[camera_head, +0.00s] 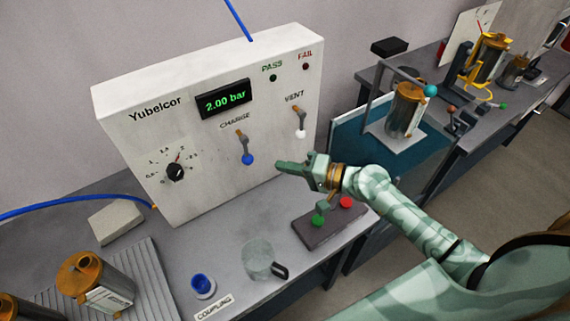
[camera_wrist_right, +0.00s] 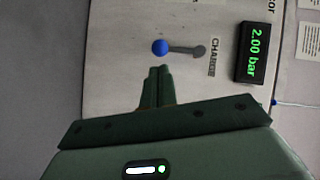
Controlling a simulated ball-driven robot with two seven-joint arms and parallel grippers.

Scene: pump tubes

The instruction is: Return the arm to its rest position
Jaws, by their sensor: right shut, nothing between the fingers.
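My right arm comes in from the lower right in the head view. Its green gripper (camera_head: 284,167) is shut and empty, in front of the white Yubelcor panel (camera_head: 210,160). In the wrist view the closed fingertips (camera_wrist_right: 160,70) point at the blue-tipped CHARGE lever (camera_wrist_right: 160,48), apart from it as far as I can tell. That lever's blue knob (camera_head: 247,159) hangs down in the head view. The display (camera_head: 226,99) reads 2.00 bar. The white-tipped VENT lever (camera_head: 300,132) also points down. My left gripper is not in view.
Below my right gripper is a dark block (camera_head: 318,229) with green and red buttons. A clear cup (camera_head: 258,258) with a dark part and a blue coupling (camera_head: 203,285) stand on the bench. Metal canisters stand at the lower left (camera_head: 96,280) and on a stand at the right (camera_head: 405,108).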

